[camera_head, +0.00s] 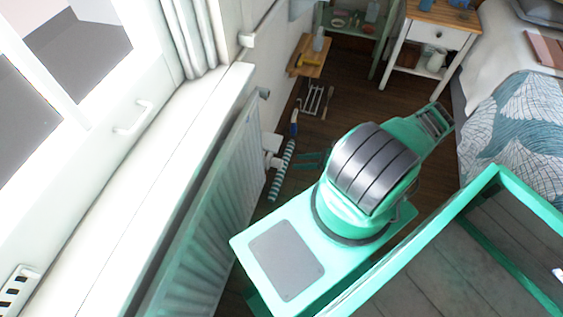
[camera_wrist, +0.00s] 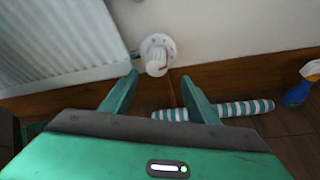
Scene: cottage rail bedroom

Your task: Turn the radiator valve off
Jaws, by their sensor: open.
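The white radiator valve (camera_wrist: 158,53) shows at the top middle of the wrist view, beside the radiator's lower corner. It has a round dial base and a ribbed knob with small red marks. It also shows in the head view (camera_head: 272,146), as a white shape at the end of the white radiator (camera_head: 203,215). My gripper (camera_wrist: 160,77) is open and empty. Its two green fingers point toward the valve, with the knob lying between and beyond the fingertips. Contact is not visible. In the head view my gripper (camera_head: 298,162) is just right of the valve, partly hidden by my arm.
A teal-and-white striped roll (camera_wrist: 215,110) lies on the floor along the wall below the valve. A bed (camera_head: 520,120) and white side table (camera_head: 437,32) are at right; dark wooden floor lies between.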

